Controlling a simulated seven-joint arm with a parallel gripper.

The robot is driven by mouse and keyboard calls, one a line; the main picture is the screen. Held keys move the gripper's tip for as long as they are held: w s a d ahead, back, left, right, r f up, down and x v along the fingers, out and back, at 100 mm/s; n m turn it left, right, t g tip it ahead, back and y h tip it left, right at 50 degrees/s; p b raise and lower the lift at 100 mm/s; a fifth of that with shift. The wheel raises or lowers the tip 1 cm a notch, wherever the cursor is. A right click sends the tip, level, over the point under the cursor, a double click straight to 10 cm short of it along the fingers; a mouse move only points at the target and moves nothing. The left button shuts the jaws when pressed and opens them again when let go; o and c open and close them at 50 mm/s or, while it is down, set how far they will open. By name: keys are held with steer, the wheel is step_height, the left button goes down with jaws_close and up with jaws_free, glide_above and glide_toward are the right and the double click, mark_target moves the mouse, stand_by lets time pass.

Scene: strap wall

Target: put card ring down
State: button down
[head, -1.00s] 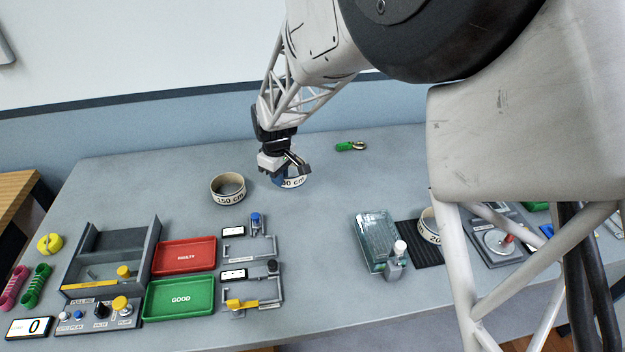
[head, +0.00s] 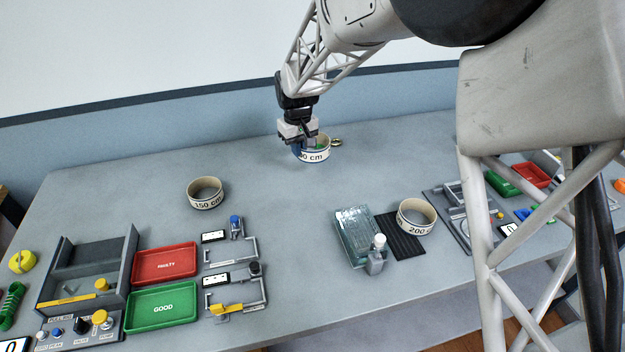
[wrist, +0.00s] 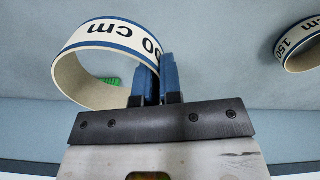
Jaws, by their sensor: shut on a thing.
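The card ring (head: 316,156) is cream with a blue edge and dark lettering ending in "0 cm". My gripper (head: 304,148) is shut on its wall at the back of the grey table (head: 120,180). In the wrist view the two blue fingers (wrist: 157,84) pinch the wall of the ring (wrist: 92,62), and the ring stands out to the left of them. I cannot tell whether the ring touches the table. The fingers cover part of its label.
A "150 cm" ring (head: 206,193) stands at the middle left, and a "200" ring (head: 416,217) at the right by a black ribbed mat (head: 398,238). A green-handled thing (head: 336,142) lies just behind my held ring. The table between the rings is clear.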

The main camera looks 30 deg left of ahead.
glide_above(300, 184)
steer(key=shift+f, duration=3.1)
steer(key=shift+f, duration=1.9)
steer(key=shift+f, duration=0.1)
steer(key=c, duration=1.3)
jaws_free()
step_height(300, 184, up, 12)
steer(key=shift+r, duration=0.15)
